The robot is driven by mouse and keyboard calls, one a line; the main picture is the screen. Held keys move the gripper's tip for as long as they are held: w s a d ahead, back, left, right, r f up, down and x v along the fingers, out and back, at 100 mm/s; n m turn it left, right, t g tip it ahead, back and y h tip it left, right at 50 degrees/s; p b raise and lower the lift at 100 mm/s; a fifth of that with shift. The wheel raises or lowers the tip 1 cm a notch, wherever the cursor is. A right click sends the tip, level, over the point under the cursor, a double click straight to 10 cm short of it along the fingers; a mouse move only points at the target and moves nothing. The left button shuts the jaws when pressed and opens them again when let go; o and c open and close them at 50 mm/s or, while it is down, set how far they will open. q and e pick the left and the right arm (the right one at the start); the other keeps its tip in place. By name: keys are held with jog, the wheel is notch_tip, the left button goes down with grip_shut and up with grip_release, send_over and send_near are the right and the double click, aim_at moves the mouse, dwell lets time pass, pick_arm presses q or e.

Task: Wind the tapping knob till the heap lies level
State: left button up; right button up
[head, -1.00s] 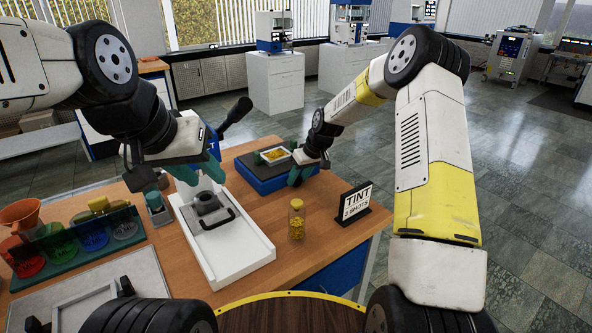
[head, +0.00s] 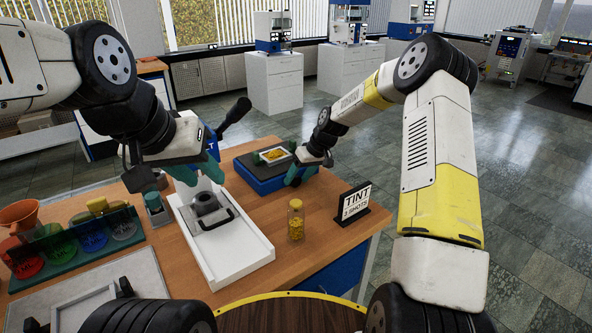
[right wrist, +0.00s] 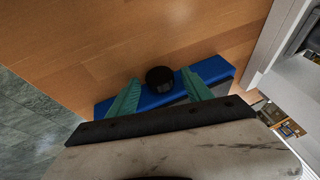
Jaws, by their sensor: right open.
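The tapping knob shows as a round black knob (right wrist: 160,77) on the side of a blue-sided box in the right wrist view. My right gripper (right wrist: 160,88) is open, with its teal fingers on either side of the knob; I cannot tell whether either touches it. In the head view the blue box (head: 258,180) stands at the back of the bench, and my right gripper (head: 296,176) is at its right side, hiding the knob. The yellow heap (head: 275,154) lies in a small pale tray on the box; its levelness is too small to judge. My left gripper (head: 192,178) is above the white press tray, its jaw gap unclear.
A jar of yellow grains (head: 296,222) and a TINT sign (head: 355,203) stand near the right bench edge. A white tray (head: 238,254) with a dark-handled piece is centre. Coloured pots and a funnel (head: 20,215) are at left. A dark lever (head: 236,113) rises behind.

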jog(key=v, duration=0.7)
jog(key=shift+r, duration=0.2)
jog(key=shift+d, duration=0.15)
jog(key=g+h, duration=0.1)
jog(key=h, duration=0.5)
send_over(292, 184)
jog(key=shift+r, duration=0.1)
jog(key=shift+w+h, duration=0.15)
jog(key=shift+h, duration=0.15)
jog(key=x, duration=0.7)
jog(key=shift+f, duration=0.3)
